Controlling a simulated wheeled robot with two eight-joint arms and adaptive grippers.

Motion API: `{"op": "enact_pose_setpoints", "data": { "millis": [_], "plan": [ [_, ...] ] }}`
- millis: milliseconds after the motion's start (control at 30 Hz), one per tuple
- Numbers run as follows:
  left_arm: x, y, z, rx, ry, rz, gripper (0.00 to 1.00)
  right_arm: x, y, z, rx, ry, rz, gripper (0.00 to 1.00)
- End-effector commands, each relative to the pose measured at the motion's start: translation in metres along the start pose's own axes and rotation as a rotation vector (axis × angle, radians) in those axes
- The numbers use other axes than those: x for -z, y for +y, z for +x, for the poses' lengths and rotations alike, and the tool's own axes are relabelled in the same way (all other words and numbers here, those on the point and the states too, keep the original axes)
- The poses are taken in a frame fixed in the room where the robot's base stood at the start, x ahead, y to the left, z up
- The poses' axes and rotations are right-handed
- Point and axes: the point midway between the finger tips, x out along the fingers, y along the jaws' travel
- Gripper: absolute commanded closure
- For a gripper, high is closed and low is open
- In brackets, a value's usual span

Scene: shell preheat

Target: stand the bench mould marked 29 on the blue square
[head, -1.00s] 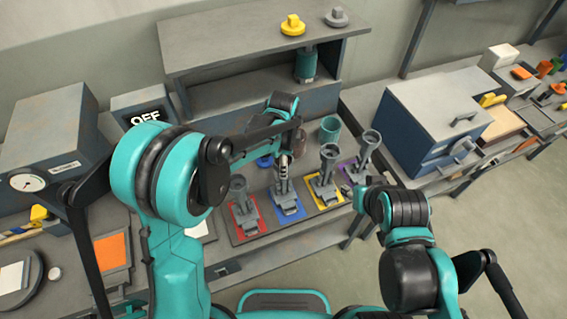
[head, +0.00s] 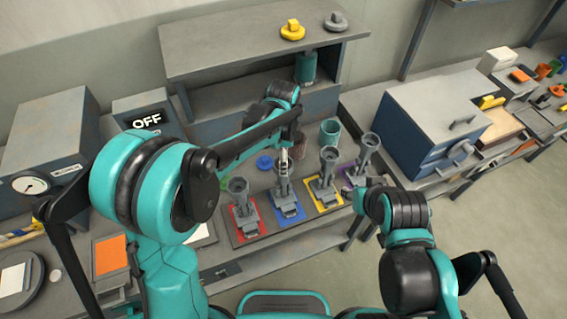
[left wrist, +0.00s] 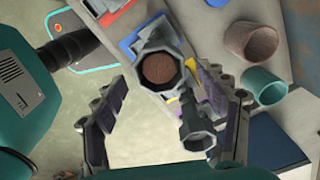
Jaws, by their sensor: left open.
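Several grey bench moulds stand in a row on coloured squares. One mould (head: 282,187) is upright on the blue square (head: 301,213). The others stand on the red square (head: 236,228), the yellow square (head: 339,200) and the purple square (head: 346,172). No number can be read on any mould. My left gripper (head: 283,156) is open just above and behind the blue-square mould. In the left wrist view, a mould's round mouth with brown inside (left wrist: 160,69) shows between the spread fingers. My right gripper (head: 356,196) is beside the row's right end; its jaws are too small to judge.
A teal cup (head: 330,131) and a brown cup (head: 298,146) stand behind the row, with a blue disc (head: 264,162) to their left. A grey shelf (head: 235,45) rises behind. A blue-grey oven box (head: 430,120) stands right. An OFF display (head: 147,118) is at left.

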Motion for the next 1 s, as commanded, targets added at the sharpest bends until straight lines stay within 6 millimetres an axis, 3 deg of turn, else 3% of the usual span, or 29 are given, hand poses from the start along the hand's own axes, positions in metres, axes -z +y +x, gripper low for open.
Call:
{"op": "enact_pose_setpoints", "data": {
  "millis": [100,300,667,867,1000],
  "plan": [
    [0.0,0.0,-0.03,0.0,0.0,0.0,0.27,0.004,0.0,-0.005,0.0,0.0,0.0,0.6],
    [0.0,0.0,-0.064,0.0,0.0,0.0,0.27,0.006,0.0,-0.009,0.0,0.0,0.0,0.6],
    [-0.004,0.003,-0.079,0.009,0.003,-0.025,0.27,0.007,0.0,-0.01,0.0,0.0,0.0,0.6],
    [-0.041,0.027,-0.103,0.099,0.043,-0.273,0.27,0.007,0.0,-0.01,0.0,0.0,0.0,0.6],
    [-0.078,0.057,-0.12,0.195,0.105,-0.552,0.27,0.007,0.0,-0.01,0.0,0.0,0.0,0.6]
  ]
}}
